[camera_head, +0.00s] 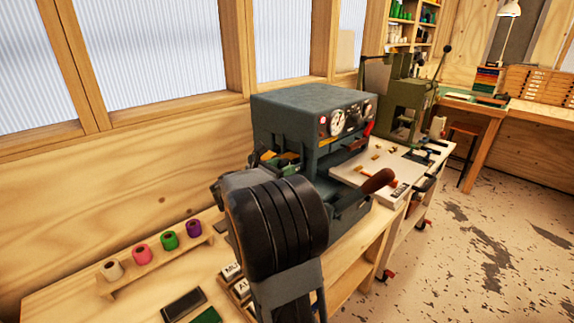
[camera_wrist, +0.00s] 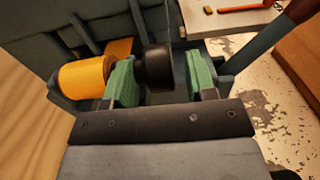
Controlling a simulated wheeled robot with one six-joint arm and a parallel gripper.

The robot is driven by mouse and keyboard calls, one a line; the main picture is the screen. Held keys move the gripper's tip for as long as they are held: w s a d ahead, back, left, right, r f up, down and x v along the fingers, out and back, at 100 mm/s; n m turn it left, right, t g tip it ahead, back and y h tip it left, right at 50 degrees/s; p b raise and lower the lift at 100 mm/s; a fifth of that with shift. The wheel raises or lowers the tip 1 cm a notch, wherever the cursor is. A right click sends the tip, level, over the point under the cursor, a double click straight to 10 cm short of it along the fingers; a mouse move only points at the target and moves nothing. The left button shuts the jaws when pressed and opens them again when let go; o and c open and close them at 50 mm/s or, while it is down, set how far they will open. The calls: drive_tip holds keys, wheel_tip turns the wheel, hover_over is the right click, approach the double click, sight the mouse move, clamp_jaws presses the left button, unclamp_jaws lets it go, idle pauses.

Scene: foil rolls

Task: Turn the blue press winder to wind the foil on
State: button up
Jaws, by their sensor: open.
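The blue-grey press (camera_head: 285,112) stands on the bench, with gauges and a wooden-handled lever on its front side. In the wrist view, a gold foil roll (camera_wrist: 84,79) sits at the side of the press (camera_wrist: 50,35). A dark round winder knob (camera_wrist: 157,68) is just right of the roll. My gripper (camera_wrist: 162,84) is open, with its green-padded fingers on either side of the knob. The left pad is close to the knob, between it and the roll; a clear gap shows at the right pad. In the head view my arm hides most of the winder.
A wooden rack (camera_head: 150,262) with white, pink, green and purple rolls stands on the bench to the left. A white board (camera_head: 375,168) lies in front of the press. A green machine (camera_head: 408,105) stands behind it. The speckled floor (camera_head: 500,235) at right is clear.

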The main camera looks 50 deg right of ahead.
drive_tip(key=shift+d, duration=1)
drive_tip(key=c, duration=0.9)
